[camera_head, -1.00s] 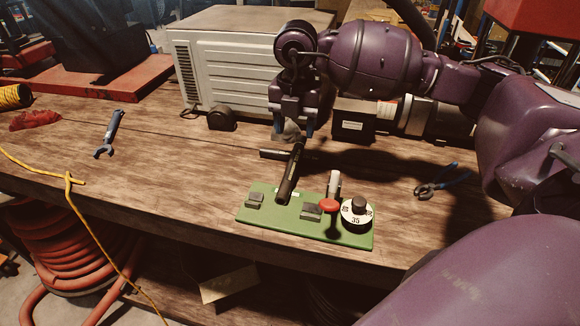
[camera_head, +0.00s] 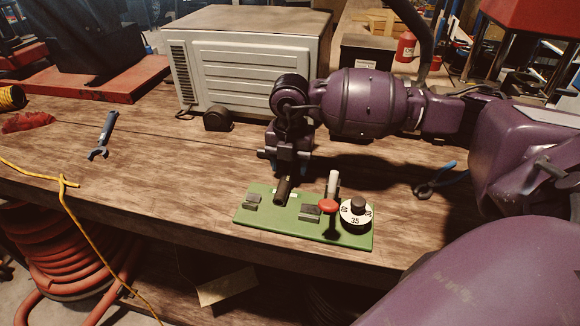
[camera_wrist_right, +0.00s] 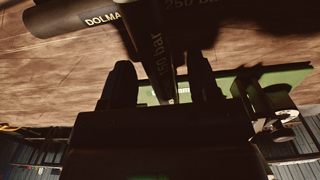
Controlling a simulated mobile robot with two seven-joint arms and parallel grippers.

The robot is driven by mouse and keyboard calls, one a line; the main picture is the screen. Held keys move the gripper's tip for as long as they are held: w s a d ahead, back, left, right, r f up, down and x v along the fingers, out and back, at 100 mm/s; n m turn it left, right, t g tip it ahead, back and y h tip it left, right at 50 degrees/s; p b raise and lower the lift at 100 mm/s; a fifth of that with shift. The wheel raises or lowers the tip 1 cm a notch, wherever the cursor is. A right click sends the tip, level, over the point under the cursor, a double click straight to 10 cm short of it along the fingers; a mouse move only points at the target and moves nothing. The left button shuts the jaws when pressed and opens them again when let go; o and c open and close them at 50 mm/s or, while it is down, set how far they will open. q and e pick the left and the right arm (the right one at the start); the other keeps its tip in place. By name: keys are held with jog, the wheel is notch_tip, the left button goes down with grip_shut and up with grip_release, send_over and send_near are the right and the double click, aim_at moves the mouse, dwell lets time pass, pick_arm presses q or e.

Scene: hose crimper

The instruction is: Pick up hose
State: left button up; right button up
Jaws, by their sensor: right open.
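A black hose with "150 bar" lettering (camera_wrist_right: 160,55) runs between the fingers of my right gripper (camera_wrist_right: 162,75) in the right wrist view. In the head view the dark end of the hose (camera_head: 283,190) shows at the back of the green crimper board (camera_head: 265,230), with the rest hidden behind my right gripper (camera_head: 288,170). The right gripper points down, and its fingers are apart on either side of the hose. Contact cannot be told. A second dark cylinder marked "DOLMA" (camera_wrist_right: 75,18) crosses behind in the wrist view. My left gripper is not in view.
The board carries a red-knobbed lever (camera_head: 328,206) and a dial showing 35 (camera_head: 356,214). Blue-handled pliers (camera_head: 436,180) lie to the right, a blue wrench (camera_head: 103,135) to the left. A white machine (camera_head: 245,65) stands behind.

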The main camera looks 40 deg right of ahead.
jog(key=shift+c, duration=0.3)
grip_shut()
jog(key=shift+r, duration=0.1)
